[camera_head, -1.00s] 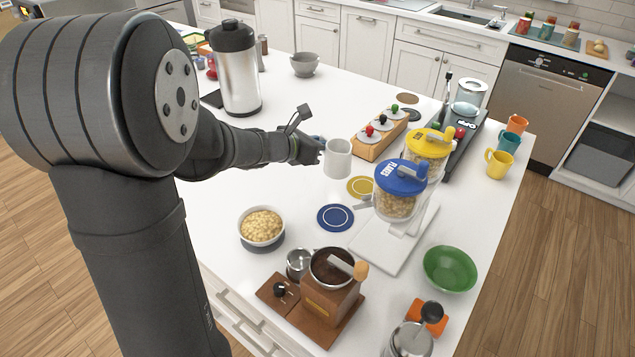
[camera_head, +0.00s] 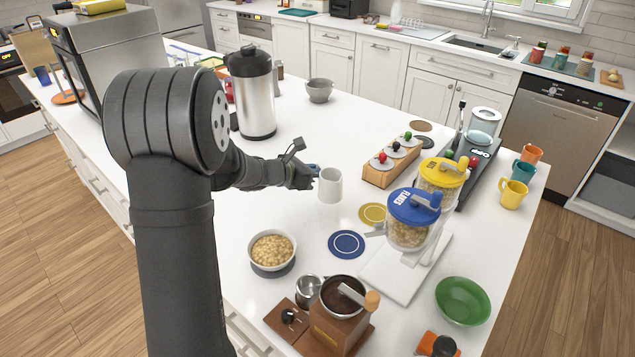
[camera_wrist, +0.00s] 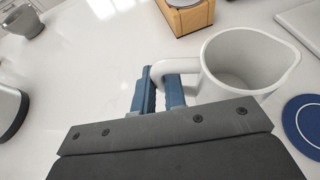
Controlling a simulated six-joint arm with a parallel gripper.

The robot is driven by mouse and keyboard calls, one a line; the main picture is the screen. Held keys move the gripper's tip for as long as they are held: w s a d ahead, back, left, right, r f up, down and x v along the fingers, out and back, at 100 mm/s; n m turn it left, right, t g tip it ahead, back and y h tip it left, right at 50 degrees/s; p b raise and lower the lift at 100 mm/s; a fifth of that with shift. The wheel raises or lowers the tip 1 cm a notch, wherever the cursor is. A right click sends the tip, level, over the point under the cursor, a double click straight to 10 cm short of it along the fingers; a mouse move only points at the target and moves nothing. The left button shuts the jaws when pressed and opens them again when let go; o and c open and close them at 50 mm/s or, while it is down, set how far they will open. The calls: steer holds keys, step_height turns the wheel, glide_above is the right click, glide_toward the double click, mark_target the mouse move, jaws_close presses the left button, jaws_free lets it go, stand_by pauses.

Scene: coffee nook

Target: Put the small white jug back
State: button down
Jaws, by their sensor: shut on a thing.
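The small white jug (camera_head: 330,187) is upright over the white counter, left of the wooden rack and behind the blue coaster. My gripper (camera_head: 309,174) comes from the left and is shut on the jug's handle. In the wrist view, the blue fingers (camera_wrist: 163,90) pinch the handle of the jug (camera_wrist: 245,62), and its open mouth and spout face up. The jug looks empty. Its base is hidden in the wrist view. A faint reflection lies below it in the head view, and I cannot tell its height exactly.
A yellow coaster (camera_head: 373,214) and a blue coaster (camera_head: 347,244) lie bare. Dispensers with blue (camera_head: 412,207) and yellow (camera_head: 441,172) lids stand right. The wooden rack (camera_head: 392,165) stands behind. A bowl of oats (camera_head: 272,252) and a coffee grinder (camera_head: 338,318) are in front. Clear counter lies left.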

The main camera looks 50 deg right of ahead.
steer(key=shift+f, duration=1.95)
steer(key=shift+f, duration=0.1)
steer(key=c, duration=1.5)
jaws_free()
steer(key=v, duration=1.2)
steer(key=shift+d, duration=0.1)
